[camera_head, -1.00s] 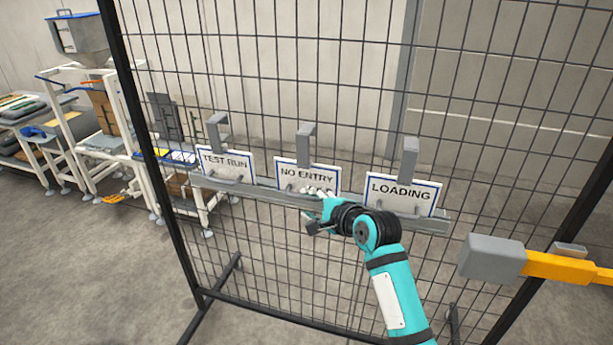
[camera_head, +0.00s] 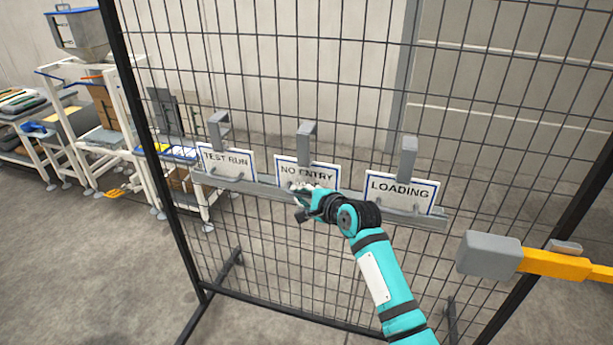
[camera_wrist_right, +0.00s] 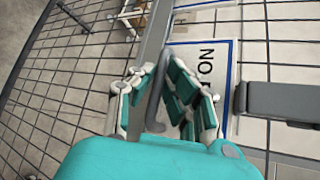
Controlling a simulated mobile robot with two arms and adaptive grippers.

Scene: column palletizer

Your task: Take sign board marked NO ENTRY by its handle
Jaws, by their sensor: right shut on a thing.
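The NO ENTRY sign board (camera_head: 306,172) is white with a blue border and stands upright in the rail on the mesh fence, between the two other boards. It also shows in the right wrist view (camera_wrist_right: 228,54), turned sideways. In the head view my right gripper (camera_head: 302,192) covers the lower part of the board. My left gripper is not in view.
The TEST RUN board (camera_head: 226,161) stands to the left and the LOADING board (camera_head: 402,191) close on the right, on the same grey rail (camera_head: 252,187). A yellow arm with a grey end (camera_head: 492,254) juts in at right.

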